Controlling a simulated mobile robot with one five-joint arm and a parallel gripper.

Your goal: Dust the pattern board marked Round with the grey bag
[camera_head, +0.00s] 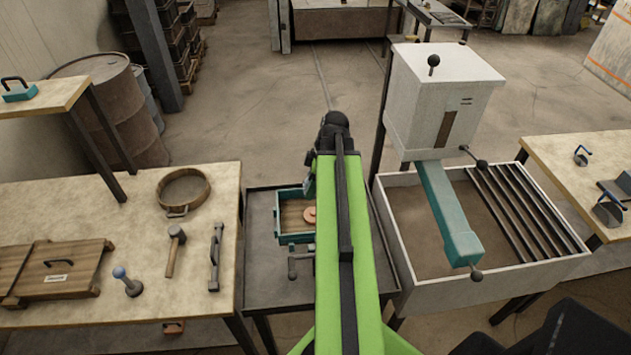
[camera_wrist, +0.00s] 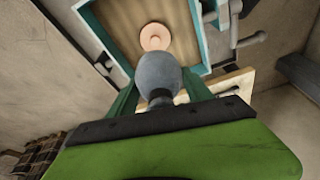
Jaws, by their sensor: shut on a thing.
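The wooden pattern board (camera_wrist: 115,15) with a pale round disc (camera_wrist: 155,37) lies inside a teal frame (camera_wrist: 185,6). The board also shows in the head view (camera_head: 291,214), partly hidden by my green arm. I cannot read any mark on it. My gripper (camera_wrist: 160,98) is shut on the dark neck of the grey bag (camera_wrist: 158,72). The rounded bag appears over the board, just below the disc in the wrist view; I cannot tell whether it touches. In the head view my arm hides the bag and fingertips.
The frame rests on a dark table (camera_head: 265,275). The left bench (camera_head: 60,200) holds a sieve (camera_head: 184,190), mallet (camera_head: 173,250), blue-topped tool (camera_head: 127,282) and wooden board with a handle (camera_head: 55,270). A grey hopper (camera_head: 440,95) with a teal chute (camera_head: 448,215) stands right above a sand bin (camera_head: 405,250).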

